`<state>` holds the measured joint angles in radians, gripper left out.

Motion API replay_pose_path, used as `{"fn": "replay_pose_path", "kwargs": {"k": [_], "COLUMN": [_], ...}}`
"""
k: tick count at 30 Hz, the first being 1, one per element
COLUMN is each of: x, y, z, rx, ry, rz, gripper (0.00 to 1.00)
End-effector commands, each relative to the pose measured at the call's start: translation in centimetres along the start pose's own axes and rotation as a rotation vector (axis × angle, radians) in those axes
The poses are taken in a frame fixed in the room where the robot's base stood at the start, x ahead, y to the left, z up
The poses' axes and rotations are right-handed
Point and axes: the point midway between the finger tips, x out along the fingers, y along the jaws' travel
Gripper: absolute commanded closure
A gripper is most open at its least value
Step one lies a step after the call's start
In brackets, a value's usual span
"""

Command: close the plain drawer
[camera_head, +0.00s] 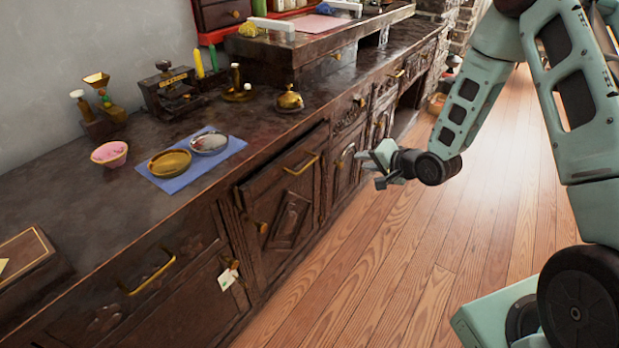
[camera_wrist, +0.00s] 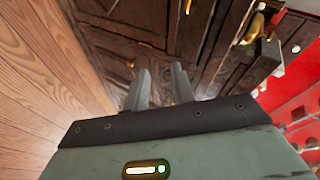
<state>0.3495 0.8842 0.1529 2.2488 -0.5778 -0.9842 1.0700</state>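A dark wooden drawer (camera_head: 285,168) with a plain front and a brass bar handle (camera_head: 300,163) is in the middle of the counter in the head view. It sticks out a little from the cabinet, above a carved door (camera_head: 290,220). My gripper (camera_head: 370,167) is to the right of this drawer, over the floor side of the cabinets, apart from it. In the wrist view its two grey fingers (camera_wrist: 160,88) are apart with nothing between them and point at dark cabinet fronts (camera_wrist: 150,30). I cannot tell which front there is the plain drawer.
The counter (camera_head: 60,200) holds a blue cloth (camera_head: 195,178) with two dishes, a pink bowl (camera_head: 109,154) and a brass bell (camera_head: 289,100). Another drawer with a brass handle (camera_head: 150,275) is at the left. The wooden floor (camera_head: 400,270) before the cabinets is clear.

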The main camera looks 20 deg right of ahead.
Motion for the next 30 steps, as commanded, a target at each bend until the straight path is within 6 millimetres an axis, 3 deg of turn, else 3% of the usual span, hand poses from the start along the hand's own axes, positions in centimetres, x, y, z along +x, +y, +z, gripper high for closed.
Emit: {"fn": "replay_pose_path", "kwargs": {"k": [1,6,10,13,17,30], "x": [-0.4,-3.1,-4.2,-3.9,-2.2,6.3], "y": [1.3,0.4,-0.3,-0.8,-1.4,-4.6], "z": [1.8,5.4,6.4,6.7,7.0,8.4], "rx": [0.058,0.223,0.282,0.291,0.286,0.284], "ry": [-0.037,-0.158,-0.204,-0.213,-0.213,-0.211], "rz": [-0.072,-0.273,-0.338,-0.349,-0.348,-0.348], "gripper": [0.75,0.75,0.75,0.75,0.75,0.75]}}
